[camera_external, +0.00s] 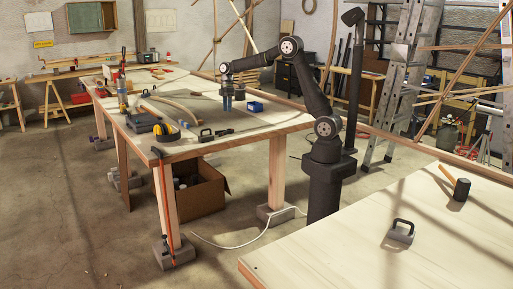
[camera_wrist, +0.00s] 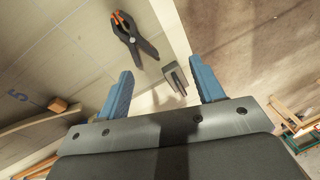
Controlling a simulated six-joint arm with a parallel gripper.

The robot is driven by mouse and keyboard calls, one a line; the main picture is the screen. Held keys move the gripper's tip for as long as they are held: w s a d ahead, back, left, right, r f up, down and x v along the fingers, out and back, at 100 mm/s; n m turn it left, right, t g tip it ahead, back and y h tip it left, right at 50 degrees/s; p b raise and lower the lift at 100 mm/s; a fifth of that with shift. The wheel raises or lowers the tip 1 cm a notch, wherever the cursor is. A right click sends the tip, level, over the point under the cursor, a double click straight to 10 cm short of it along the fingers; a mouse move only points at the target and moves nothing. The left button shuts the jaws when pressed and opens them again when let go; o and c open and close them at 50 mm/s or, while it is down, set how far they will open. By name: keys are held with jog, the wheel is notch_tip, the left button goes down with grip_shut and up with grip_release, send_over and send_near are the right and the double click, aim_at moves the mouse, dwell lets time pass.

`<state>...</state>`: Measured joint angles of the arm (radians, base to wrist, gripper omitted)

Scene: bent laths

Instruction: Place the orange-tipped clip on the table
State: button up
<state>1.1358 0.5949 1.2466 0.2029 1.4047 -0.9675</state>
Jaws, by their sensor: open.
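The orange-tipped clip (camera_wrist: 138,38) is a black spring clamp with orange tips. In the wrist view it lies on the pale table top (camera_wrist: 62,75), beyond my fingertips and towards the left finger. My gripper (camera_wrist: 161,64) has its two blue fingers wide apart, with nothing held between them. In the external view my gripper (camera_external: 228,97) points down above the long workbench (camera_external: 262,124). I cannot tell the clip for certain in that view.
A dark grey forked piece (camera_wrist: 176,77) shows between my fingers near the table edge; bare floor lies right of it. Yellow earmuffs (camera_external: 166,131) and a bent lath (camera_external: 172,108) lie to the left.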

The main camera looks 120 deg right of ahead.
jog(key=s+f+m+t+y, duration=0.1)
jog(key=s+f+m+t, duration=0.2)
jog(key=m, duration=0.4)
jog(key=m+t, duration=0.7)
jog(key=m, duration=1.2)
send_near(227, 130)
jog(key=s, duration=0.1)
jog(key=s+a+r, duration=0.2)
jog(key=s, duration=0.1)
jog(key=shift+a, duration=0.25)
jog(key=s+m+h, duration=0.1)
jog(key=m, duration=0.1)
jog(key=s+d+m+t+h, duration=0.1)
jog(key=m, duration=0.1)
jog(key=s+m, duration=0.1)
jog(key=m, duration=0.2)
jog(key=shift+s+d+f+t+h, duration=0.2)
jog(key=shift+s+t+h, duration=0.1)
jog(key=shift+t+h, duration=0.1)
jog(key=x, duration=1.2)
jog(key=shift+a+x, duration=0.2)
jog(key=shift+x, duration=2.4)
jog(key=shift+r, duration=0.2)
jog(key=c, duration=1.1)
jog(key=shift+r, duration=0.15)
jog(key=shift+c, duration=0.3)
